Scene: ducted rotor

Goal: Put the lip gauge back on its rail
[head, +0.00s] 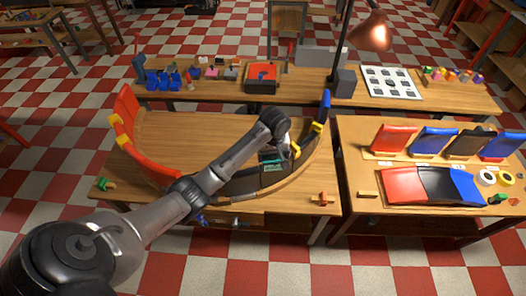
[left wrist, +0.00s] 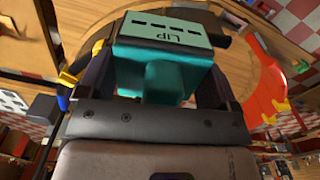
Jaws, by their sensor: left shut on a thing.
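The lip gauge (left wrist: 165,55) is a teal block marked LIP with a row of dark dashes on its face. My left gripper (left wrist: 160,85) is shut on it, one dark finger on each side. In the head view the gauge (head: 272,162) is a small dark teal shape at the end of my left arm, over the right part of the front table, inside the curved duct ring. Whether it touches anything is unclear. I cannot pick out its rail with certainty. My right gripper is not in view.
The duct ring has a red panel (head: 129,112) at left and a blue one (head: 321,111) at right, with yellow clips. Coloured panels (head: 434,140) stand on the right table.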

